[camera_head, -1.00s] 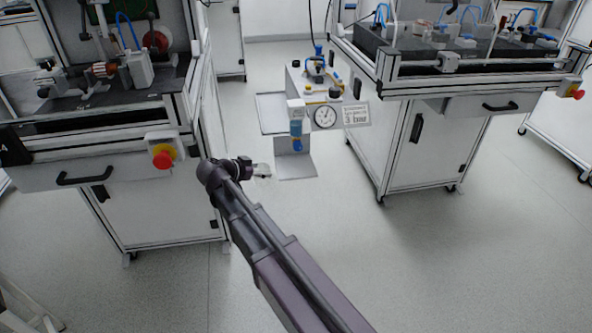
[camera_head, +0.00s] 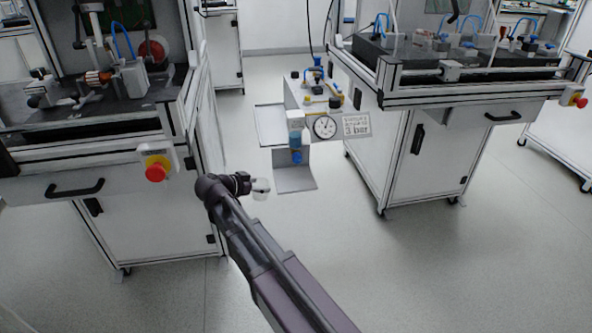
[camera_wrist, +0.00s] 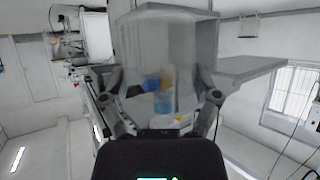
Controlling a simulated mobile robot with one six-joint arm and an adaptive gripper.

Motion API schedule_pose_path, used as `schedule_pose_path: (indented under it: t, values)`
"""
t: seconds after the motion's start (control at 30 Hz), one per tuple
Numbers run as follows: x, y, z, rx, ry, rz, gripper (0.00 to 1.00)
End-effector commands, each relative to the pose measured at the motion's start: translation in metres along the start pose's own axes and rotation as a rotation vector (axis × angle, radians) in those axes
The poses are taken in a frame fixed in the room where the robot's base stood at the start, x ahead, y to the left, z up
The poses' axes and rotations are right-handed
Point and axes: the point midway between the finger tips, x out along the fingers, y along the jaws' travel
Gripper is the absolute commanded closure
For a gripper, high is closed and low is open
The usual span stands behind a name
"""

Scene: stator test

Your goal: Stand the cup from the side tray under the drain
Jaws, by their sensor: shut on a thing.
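A clear, see-through cup (camera_wrist: 165,52) fills the middle of the wrist view. My gripper (camera_wrist: 160,90) is shut on it, one finger on each side. In the head view my gripper (camera_head: 259,185) holds the cup (camera_head: 260,195) in front and to the left of the service unit, apart from it. The unit's blue bowl (camera_head: 295,141), where the drain seems to be, hangs above a grey shelf plate (camera_head: 295,182). The bowl shows blurred through the cup in the wrist view (camera_wrist: 163,102). The drain opening is too small to make out. A flat grey side tray (camera_head: 268,128) beside the unit looks empty.
A round gauge (camera_head: 324,127) and a white sign (camera_head: 356,124) sit right of the bowl. A bench with a red stop button (camera_head: 156,171) stands close on the left, another bench (camera_head: 400,165) on the right.

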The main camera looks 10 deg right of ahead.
Motion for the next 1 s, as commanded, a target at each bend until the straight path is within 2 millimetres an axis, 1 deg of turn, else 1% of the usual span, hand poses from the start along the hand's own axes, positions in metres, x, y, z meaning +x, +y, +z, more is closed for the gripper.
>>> schedule_pose_path:
  t: [0.03, 0.4, 0.6, 0.73, 1.0]
  values:
    - [0.008, 0.000, -0.004, 0.001, 0.000, 0.002, 0.57]
    - [0.068, 0.000, -0.037, 0.002, 0.000, 0.003, 0.57]
    - [0.093, 0.000, -0.051, 0.000, 0.000, 0.002, 0.57]
    - [0.100, 0.000, -0.054, 0.000, 0.000, 0.002, 0.57]
    - [0.101, 0.001, -0.055, 0.000, 0.000, 0.002, 0.57]
